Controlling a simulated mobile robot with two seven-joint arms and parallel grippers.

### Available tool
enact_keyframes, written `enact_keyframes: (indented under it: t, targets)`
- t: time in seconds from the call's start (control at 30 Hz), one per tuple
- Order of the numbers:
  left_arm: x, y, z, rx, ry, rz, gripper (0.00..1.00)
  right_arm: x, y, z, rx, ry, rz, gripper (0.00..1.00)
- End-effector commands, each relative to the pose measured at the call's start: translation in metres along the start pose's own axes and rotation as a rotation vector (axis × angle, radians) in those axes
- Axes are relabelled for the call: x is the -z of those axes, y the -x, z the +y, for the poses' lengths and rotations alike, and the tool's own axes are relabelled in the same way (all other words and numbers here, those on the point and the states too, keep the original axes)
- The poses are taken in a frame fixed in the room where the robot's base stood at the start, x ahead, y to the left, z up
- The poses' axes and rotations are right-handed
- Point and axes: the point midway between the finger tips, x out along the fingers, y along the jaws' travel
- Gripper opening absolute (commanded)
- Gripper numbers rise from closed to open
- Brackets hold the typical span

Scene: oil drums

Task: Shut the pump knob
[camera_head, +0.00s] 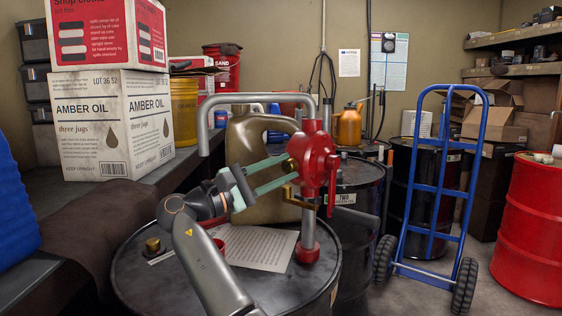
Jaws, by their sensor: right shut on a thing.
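A red pump (313,162) stands on a grey upright pipe (308,232) on the black drum (155,292) in front of me, with a grey spout pipe arching left. A small brass pump knob (289,165) sticks out of the pump's left side. A brass crank (297,199) sits lower on the pump. My right gripper (287,168) reaches in from the lower left, its pale green fingers on either side of the knob and shut on it. The fingers partly hide the knob, so I cannot tell how far it is turned. My left gripper is not in view.
A tan jug (247,140) stands behind the fingers. A printed sheet (262,250) and a brass cap (153,245) are on the drum top. Amber oil boxes (112,125) stand left. A blue hand truck (438,180) and red drum (530,230) stand right, with some floor between.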

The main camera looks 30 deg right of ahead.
Motion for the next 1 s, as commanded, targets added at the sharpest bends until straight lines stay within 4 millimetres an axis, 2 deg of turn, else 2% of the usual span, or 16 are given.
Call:
enact_keyframes:
  t: [0.1, 0.4, 0.7, 1.0]
  targets:
    - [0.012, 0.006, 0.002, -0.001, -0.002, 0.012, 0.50, -0.002, -0.001, 0.005, 0.043, -0.101, -0.001, 0.00]
    - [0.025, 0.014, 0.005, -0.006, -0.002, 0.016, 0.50, -0.003, -0.001, 0.006, 0.151, -0.365, 0.000, 0.00]
    - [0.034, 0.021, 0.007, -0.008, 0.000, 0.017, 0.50, -0.003, -0.001, 0.006, 0.248, -0.599, 0.001, 0.00]
    - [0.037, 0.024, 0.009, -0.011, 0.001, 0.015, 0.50, -0.002, -0.001, 0.006, 0.309, -0.747, 0.002, 0.00]
